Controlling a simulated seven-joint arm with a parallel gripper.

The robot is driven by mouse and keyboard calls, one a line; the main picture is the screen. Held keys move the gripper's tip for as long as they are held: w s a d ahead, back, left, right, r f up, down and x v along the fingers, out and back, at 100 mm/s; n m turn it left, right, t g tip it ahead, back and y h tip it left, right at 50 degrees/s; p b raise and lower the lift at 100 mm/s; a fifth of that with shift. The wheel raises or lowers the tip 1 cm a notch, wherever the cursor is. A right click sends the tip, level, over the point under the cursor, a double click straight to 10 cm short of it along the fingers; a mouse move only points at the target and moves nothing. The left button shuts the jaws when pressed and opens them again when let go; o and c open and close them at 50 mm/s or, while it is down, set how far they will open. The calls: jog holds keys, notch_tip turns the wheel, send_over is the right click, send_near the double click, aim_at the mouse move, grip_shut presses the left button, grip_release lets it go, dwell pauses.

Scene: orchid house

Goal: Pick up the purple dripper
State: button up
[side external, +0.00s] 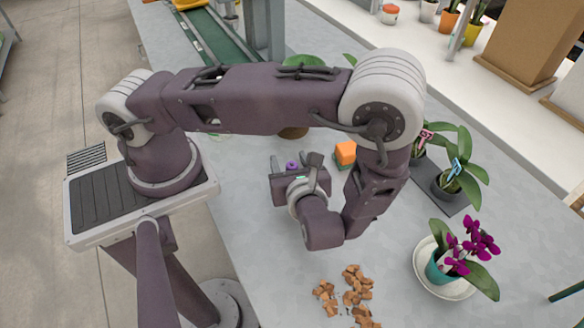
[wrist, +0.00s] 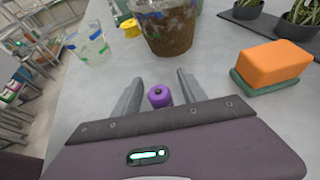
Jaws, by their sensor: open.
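The purple dripper (wrist: 160,95) is a small purple piece with a dark centre on its end. In the wrist view it sits between the two fingers of my gripper (wrist: 160,78), close to the palm edge, with a gap visible on both sides. My gripper is open.
An orange block (wrist: 275,65) lies on a green pad (wrist: 270,86) to the right. Ahead stand a clear pot of brown substrate (wrist: 168,30), a clear cup (wrist: 90,46) and a yellow spool (wrist: 130,28). Bark chips (side external: 348,293) and a purple orchid (side external: 440,266) are on the table.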

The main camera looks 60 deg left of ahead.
jog(key=shift+a, duration=0.1)
grip_shut()
